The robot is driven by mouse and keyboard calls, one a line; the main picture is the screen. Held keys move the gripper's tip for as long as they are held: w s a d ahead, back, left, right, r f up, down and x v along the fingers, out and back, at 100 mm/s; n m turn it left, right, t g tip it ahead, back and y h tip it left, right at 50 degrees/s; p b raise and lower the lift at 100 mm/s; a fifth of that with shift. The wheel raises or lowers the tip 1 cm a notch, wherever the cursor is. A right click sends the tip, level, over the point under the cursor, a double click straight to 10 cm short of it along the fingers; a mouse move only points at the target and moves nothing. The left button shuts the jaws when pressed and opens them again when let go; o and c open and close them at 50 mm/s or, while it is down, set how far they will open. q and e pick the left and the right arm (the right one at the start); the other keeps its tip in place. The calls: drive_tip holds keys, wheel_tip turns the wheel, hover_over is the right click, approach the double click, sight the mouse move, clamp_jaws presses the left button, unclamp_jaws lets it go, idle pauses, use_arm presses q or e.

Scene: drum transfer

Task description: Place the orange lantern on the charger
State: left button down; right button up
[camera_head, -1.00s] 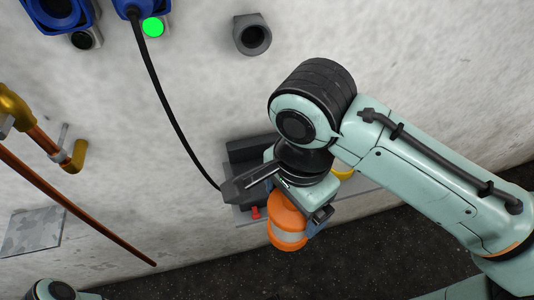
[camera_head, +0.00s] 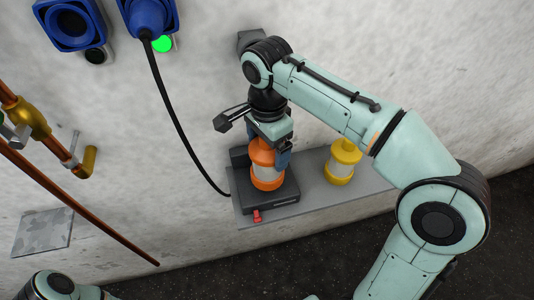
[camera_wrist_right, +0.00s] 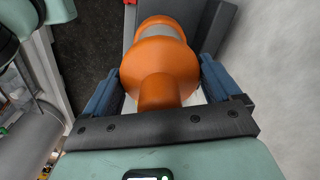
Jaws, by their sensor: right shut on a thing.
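The orange lantern (camera_head: 267,166) has orange ends and a pale middle band. It stands roughly upright at the dark charger (camera_head: 284,204) on the grey shelf; whether its base touches the charger, I cannot tell. My right gripper (camera_head: 270,158) is shut on the lantern, with a finger on each side of its upper part. In the right wrist view the lantern (camera_wrist_right: 160,68) fills the space between the two blue fingers (camera_wrist_right: 160,92). My left gripper is not in view; only a piece of my left arm shows at the bottom left.
A yellow lantern (camera_head: 342,163) stands on the grey shelf (camera_head: 318,197) right of the charger. A red switch (camera_head: 257,216) is at the charger's front. A black cable hangs from a blue plug (camera_head: 149,18) to the charger. Copper pipes (camera_head: 85,225) are on the left.

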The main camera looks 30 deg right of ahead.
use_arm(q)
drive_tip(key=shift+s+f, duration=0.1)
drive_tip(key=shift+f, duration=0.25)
use_arm(e)
drive_tip(key=shift+w+f, duration=0.2)
drive_tip(key=shift+f, duration=0.7)
drive_tip(key=shift+w+f, duration=0.15)
drive_tip(key=shift+f, duration=0.75)
drive_tip(key=shift+f+b, duration=0.2)
drive_tip(key=shift+b, duration=0.1)
drive_tip(key=o, duration=1.5)
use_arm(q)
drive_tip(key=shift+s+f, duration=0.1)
use_arm(e)
drive_tip(key=shift+r, duration=0.1)
wheel_tip(320, 180, up, 8)
drive_tip(key=shift+f+p, duration=0.15)
drive_tip(key=shift+p, duration=0.85)
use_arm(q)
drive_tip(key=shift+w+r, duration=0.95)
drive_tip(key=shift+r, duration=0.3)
